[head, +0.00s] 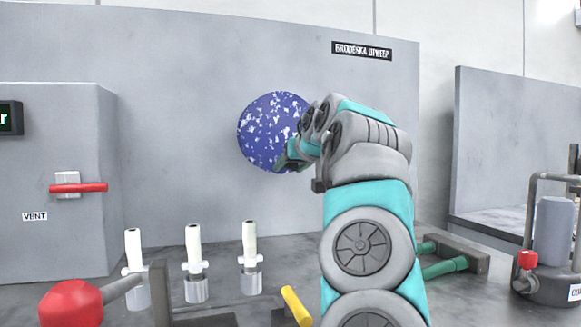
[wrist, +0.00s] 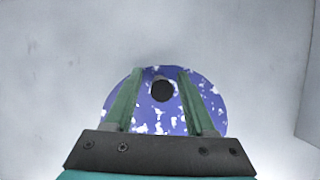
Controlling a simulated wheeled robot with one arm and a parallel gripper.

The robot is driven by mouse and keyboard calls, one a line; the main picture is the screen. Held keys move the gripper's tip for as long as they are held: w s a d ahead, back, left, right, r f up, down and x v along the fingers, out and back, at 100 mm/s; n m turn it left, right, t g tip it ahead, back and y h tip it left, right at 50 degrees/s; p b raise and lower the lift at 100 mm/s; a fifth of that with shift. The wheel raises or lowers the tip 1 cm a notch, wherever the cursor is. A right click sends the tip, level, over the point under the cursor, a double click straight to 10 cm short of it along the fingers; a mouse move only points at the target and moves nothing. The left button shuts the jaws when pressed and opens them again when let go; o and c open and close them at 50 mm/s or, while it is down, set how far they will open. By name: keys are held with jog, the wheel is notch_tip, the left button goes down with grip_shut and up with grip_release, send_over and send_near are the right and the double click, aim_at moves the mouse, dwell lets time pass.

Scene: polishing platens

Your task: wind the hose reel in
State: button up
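A round blue disc with white flecks (head: 262,128) is on the grey wall panel, and it looks like the hose reel. It also shows in the wrist view (wrist: 205,100), with a black round knob (wrist: 162,91) on its face. My gripper (wrist: 160,75) is open, its two green fingers apart, one on each side of the knob in that view. I cannot tell whether the fingers touch it. In the head view my gripper (head: 287,158) is in front of the disc's lower right edge, and my arm hides part of the panel. No hose is visible.
Below stand several white-handled valves (head: 193,250), a red knob on a lever (head: 72,303) and a yellow handle (head: 296,305). A red handle (head: 78,188) is on the left cabinet. Green pipes (head: 445,267) and a caged grey cylinder (head: 554,240) are at right.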

jog(key=b+v, duration=0.2)
jog(key=v, duration=0.5)
jog(key=shift+s, duration=0.35)
jog(key=shift+d+r, duration=0.15)
